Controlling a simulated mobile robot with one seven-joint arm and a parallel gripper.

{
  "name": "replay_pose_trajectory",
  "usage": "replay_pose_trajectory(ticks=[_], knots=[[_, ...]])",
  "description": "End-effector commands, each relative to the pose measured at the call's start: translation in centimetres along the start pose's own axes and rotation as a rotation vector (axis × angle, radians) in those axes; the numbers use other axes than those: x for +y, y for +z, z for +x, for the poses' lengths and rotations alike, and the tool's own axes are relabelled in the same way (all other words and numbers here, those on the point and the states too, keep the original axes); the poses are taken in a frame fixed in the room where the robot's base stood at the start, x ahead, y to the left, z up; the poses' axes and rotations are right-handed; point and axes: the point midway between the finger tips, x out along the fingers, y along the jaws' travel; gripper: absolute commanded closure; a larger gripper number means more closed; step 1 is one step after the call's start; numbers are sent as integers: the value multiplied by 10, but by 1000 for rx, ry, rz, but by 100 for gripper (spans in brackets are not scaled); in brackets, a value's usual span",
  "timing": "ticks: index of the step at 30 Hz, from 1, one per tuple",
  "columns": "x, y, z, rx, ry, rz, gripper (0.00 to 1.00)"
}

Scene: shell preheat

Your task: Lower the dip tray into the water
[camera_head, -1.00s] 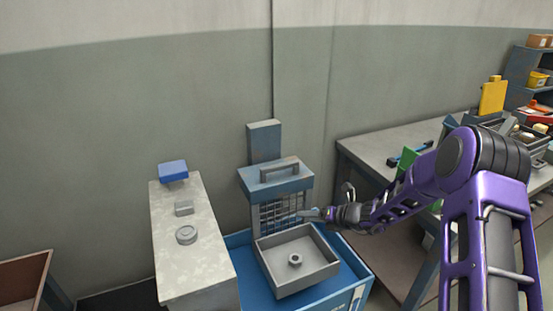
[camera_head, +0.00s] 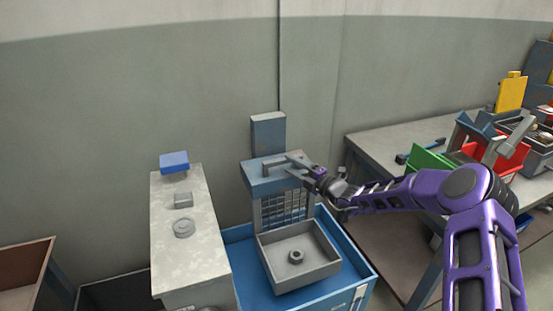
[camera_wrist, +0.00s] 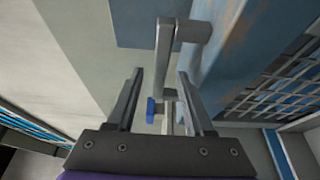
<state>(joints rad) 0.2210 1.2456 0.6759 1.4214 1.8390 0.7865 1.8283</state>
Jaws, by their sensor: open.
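The dip tray (camera_head: 318,276) is a shallow grey tray with a small ring (camera_head: 296,257) in it. It stands level within a blue basin (camera_head: 246,284), in front of a mesh panel (camera_head: 284,208). I cannot make out a water surface. Above the mesh is a blue-grey block (camera_head: 262,184) with a grey bar handle (camera_head: 272,162) on top. My gripper (camera_head: 303,167) is open at the right end of this handle. In the wrist view the handle (camera_wrist: 165,50) lies ahead of the gap between the open fingers (camera_wrist: 160,75); contact cannot be told.
Left of the basin is a pale bench (camera_head: 186,255) with a blue block (camera_head: 174,159), a small grey block (camera_head: 183,199) and a grey ring (camera_head: 183,228). A cluttered table (camera_head: 390,137) stands right. A blue-grey post (camera_head: 268,135) rises behind the handle.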

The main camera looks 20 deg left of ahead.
Motion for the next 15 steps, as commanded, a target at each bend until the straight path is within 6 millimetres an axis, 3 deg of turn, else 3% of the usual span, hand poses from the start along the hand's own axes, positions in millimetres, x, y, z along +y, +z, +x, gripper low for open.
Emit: replay_pose_trajectory(ticks=[6, 15], knots=[[-1, -1, 45, 1, 0, -2, 48], [-1, 0, 71, 1, -2, -2, 48]])
